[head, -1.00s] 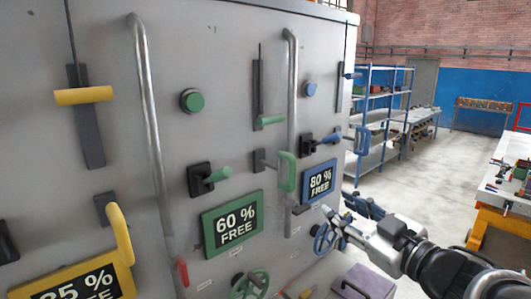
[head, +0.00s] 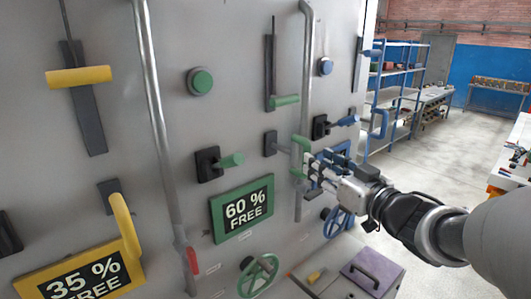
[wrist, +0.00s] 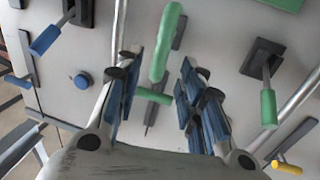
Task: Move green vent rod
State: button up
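The green bar handle (head: 285,100) sits at the foot of a thin upright rod over a dark slotted plate on the grey panel. It is the likeliest match for the green vent rod. In the wrist view the bar (wrist: 153,96) lies farther off, between my fingers. My gripper (head: 308,168) is open, with blue-padded fingers, below the bar and at the green loop handle (head: 301,150). In the wrist view my open gripper (wrist: 162,65) has the loop handle (wrist: 167,40) between its finger lines; I cannot tell whether it touches.
A green lever (head: 231,160), a green button (head: 201,81) and a "60 % FREE" sign (head: 241,209) are left of my gripper. Upright pipes (head: 155,120) stand out from the panel. Blue controls, including a lever (head: 346,121), are to the right.

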jog(key=x, duration=0.6)
jog(key=shift+w, duration=0.1)
jog(key=shift+c, duration=0.2)
jog(key=c, duration=0.8)
grip_shut()
